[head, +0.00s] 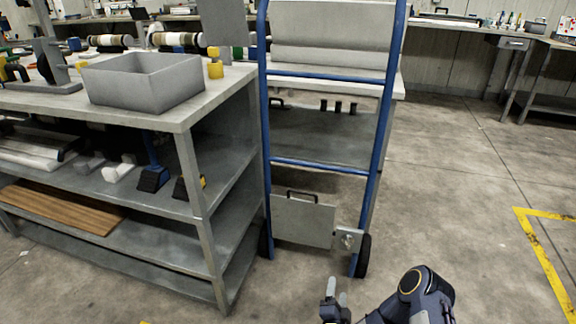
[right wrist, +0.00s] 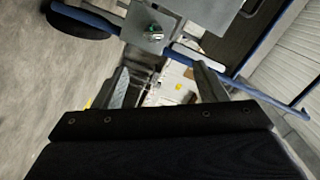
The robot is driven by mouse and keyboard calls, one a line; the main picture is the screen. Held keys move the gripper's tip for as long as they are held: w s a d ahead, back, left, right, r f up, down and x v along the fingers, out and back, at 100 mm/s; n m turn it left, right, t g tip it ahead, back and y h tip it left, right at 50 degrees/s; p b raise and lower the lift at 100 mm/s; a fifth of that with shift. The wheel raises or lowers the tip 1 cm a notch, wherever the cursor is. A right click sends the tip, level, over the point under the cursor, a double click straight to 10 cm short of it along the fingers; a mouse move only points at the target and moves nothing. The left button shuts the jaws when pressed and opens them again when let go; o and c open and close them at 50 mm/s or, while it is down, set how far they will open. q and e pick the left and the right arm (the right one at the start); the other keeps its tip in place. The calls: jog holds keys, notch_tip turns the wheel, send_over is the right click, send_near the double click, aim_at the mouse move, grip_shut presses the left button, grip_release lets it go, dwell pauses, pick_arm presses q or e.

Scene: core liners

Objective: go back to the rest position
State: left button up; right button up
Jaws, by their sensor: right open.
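My right gripper (head: 336,298) shows at the bottom of the head view, low over the floor in front of a blue hand truck (head: 379,150). Its two fingers are apart with nothing between them. In the right wrist view the open fingers (right wrist: 165,88) point toward the hand truck's lower frame and wheel (right wrist: 80,20). My right arm comes in from the bottom right. My left gripper is not in view.
A grey workbench (head: 190,118) with shelves stands at the left, bearing a grey open bin (head: 145,88). The hand truck stands against its end. Free concrete floor (head: 450,190) lies to the right, with yellow floor marking (head: 545,262). More benches (head: 480,30) line the back wall.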

jog(key=w+d+r+n+g+y, duration=0.2)
jog(key=w+r+n+y, duration=0.15)
jog(key=r, duration=0.65)
jog(key=w+d+r+n+g+y, duration=0.1)
jog(key=w+d+r+n+y, duration=0.2)
jog(key=r, duration=0.6)
jog(key=s+d+r+n+g, duration=0.2)
jog(key=s+r+n+g, duration=0.15)
jog(key=s+r, duration=0.7)
jog(key=s+a+r+n+g+y, duration=0.1)
jog(key=s+n+g, duration=0.15)
jog(key=s, duration=1.15)
jog(key=s+a+r+n+g, duration=0.1)
jog(key=s+r+g, duration=0.15)
jog(key=s, duration=1.05)
notch_tip(320, 180, up, 33)
jog(key=p, duration=3.3)
jog(key=shift+d+f+p, duration=0.2)
jog(key=shift+d+p, duration=0.1)
